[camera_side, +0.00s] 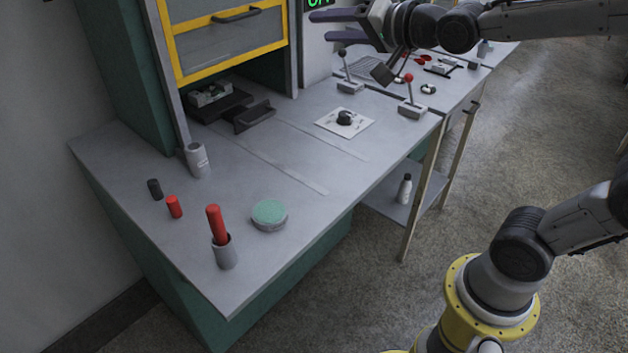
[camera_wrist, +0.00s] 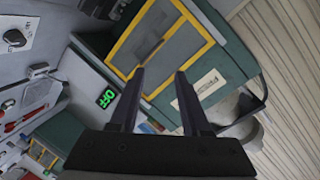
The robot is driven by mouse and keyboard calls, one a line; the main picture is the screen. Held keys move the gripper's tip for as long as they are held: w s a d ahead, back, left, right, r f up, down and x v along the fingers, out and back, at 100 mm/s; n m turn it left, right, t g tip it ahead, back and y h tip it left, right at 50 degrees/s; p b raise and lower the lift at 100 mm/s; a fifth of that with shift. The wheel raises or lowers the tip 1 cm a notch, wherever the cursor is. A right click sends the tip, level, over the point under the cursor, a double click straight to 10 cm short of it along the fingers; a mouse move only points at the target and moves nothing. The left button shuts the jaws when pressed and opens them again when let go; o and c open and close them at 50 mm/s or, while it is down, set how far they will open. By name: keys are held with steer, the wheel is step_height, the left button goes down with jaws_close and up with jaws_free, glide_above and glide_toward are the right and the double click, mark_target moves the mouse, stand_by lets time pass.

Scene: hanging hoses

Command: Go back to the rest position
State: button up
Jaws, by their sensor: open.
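My gripper (camera_side: 335,17) is at the top of the side view, above the far part of the bench and level with the cabinet's right side. Its two dark fingers point left and are apart, with nothing between them. In the wrist view my gripper (camera_wrist: 160,95) also shows open and empty, facing the yellow-framed cabinet door. The rest position itself is not marked in either view.
The grey bench (camera_side: 130,155) carries a red cylinder in a grey cup (camera_side: 225,252), a green-topped disc (camera_side: 269,213), and two levers with a black knob (camera_side: 343,53) and a red knob (camera_side: 409,78). The yellow-framed cabinet door (camera_side: 230,45) stands left of my gripper.

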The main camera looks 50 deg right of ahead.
steer(key=s+f+n+g, duration=0.3)
steer(key=s+f, duration=0.2)
steer(key=s, duration=0.3)
steer(key=s+a+f+n+g, duration=0.1)
steer(key=s+f+n+g, duration=0.2)
steer(key=s, duration=0.5)
steer(key=s+f+n+g, duration=0.4)
steer(key=s+f, duration=0.3)
steer(key=s, duration=0.1)
steer(key=shift+a+f+n+y, duration=0.25)
steer(key=shift+a+n+y, duration=0.05)
steer(key=shift+n, duration=0.1)
